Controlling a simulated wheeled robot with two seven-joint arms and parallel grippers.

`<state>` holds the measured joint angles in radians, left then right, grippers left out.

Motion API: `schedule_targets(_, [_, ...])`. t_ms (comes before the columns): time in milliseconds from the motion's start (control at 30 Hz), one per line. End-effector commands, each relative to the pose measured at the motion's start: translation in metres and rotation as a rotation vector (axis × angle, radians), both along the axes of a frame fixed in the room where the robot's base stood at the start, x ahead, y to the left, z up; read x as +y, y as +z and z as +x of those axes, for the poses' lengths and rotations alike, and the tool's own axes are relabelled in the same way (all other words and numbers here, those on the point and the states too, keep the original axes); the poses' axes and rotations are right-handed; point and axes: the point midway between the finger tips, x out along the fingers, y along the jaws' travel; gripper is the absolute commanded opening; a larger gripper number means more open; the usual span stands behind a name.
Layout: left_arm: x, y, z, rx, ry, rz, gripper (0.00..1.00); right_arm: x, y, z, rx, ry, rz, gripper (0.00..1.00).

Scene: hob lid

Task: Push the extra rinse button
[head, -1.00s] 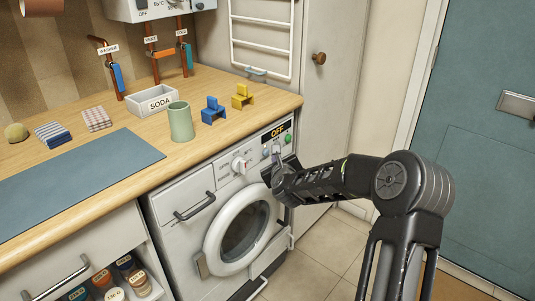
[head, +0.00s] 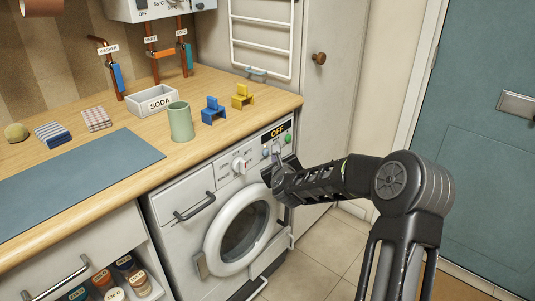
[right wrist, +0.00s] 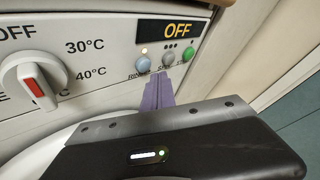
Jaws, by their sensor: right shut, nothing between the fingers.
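The washing machine (head: 225,195) stands under the worktop, its display reading OFF. In the right wrist view its panel has a pale blue button (right wrist: 143,65) on the left, with a label beginning "RIN" partly hidden below it and a glowing lamp above. A grey button (right wrist: 168,59) labelled SPIN is in the middle and a green button (right wrist: 188,54) on the right. My right gripper (right wrist: 163,78) is shut and empty, its purple fingertips just below the blue and grey buttons. I cannot tell whether they touch the panel. My left gripper is not in view.
A white dial (right wrist: 35,82) with a red mark is left of the buttons. The round door (head: 240,233) is below the panel. The worktop (head: 225,137) above holds a green cup (head: 180,122), a SODA box (head: 152,101) and small blue and yellow pieces.

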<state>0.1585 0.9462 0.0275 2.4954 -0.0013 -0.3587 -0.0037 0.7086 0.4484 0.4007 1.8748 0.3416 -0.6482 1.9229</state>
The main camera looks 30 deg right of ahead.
Motion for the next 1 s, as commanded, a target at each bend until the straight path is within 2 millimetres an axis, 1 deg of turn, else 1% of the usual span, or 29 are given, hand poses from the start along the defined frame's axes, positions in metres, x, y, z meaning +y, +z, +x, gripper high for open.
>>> schedule_targets(400, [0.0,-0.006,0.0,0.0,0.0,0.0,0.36,0.003,0.0,0.009,-0.001,0.0,0.0,0.0])
schedule_targets(1000, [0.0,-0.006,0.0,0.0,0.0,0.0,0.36,0.003,0.0,0.011,0.0,0.0,0.0,0.0])
